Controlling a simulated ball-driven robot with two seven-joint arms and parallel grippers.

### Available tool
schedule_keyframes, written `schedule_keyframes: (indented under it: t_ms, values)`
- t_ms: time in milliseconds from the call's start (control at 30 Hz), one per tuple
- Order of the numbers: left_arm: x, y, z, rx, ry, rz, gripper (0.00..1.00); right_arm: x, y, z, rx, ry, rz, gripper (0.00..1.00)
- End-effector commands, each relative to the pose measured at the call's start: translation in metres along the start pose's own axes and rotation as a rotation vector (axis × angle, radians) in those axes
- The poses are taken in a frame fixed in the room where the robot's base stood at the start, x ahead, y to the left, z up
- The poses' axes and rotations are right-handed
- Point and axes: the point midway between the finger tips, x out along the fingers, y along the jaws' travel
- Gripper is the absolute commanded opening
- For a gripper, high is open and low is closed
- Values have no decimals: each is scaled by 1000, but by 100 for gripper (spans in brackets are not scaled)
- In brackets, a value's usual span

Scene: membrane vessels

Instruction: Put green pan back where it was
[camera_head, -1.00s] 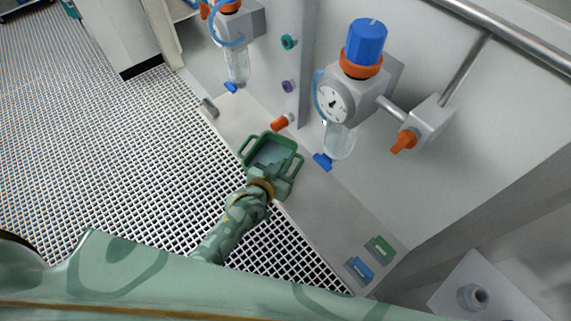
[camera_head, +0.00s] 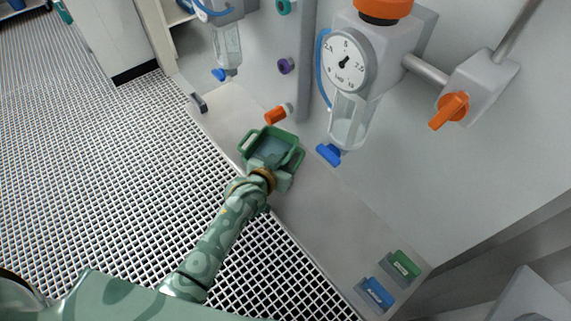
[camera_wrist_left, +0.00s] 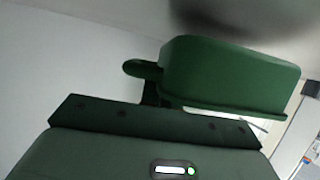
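The green pan (camera_head: 276,144), a shallow open tray with loop handles, is over the grey ledge (camera_head: 325,213), below the orange valve handle. I cannot tell whether it touches the ledge. My left gripper (camera_head: 272,173) is at the pan's near side and appears shut on it. Its fingers are mostly hidden. In the left wrist view, the pan (camera_wrist_left: 230,75) sits right in front of the gripper body, with a handle sticking out to the left. My right gripper is not in view.
A gauge unit (camera_head: 347,62) with a clear bowl and blue tap (camera_head: 328,154) hangs right of the pan. An orange valve (camera_head: 277,114) is behind it. The ledge between is clear.

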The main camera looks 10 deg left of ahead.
Motion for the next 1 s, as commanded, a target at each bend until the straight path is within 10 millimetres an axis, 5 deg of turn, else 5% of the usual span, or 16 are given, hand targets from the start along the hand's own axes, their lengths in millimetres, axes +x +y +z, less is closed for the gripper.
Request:
schedule_keyframes:
  t_ms: [67, 433, 533, 833, 1000]
  values:
    - [6, 0, 12, -1, 1, 0, 0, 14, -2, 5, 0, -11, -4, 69]
    - [5, 0, 10, 1, 4, -1, 0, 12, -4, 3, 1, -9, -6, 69]
    - [4, 0, 11, 1, 1, -1, 25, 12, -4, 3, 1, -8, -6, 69]
    - [3, 0, 8, 0, 1, 0, 25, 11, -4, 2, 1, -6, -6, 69]
    - [-22, 0, 6, 2, 1, -1, 25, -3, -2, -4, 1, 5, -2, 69]
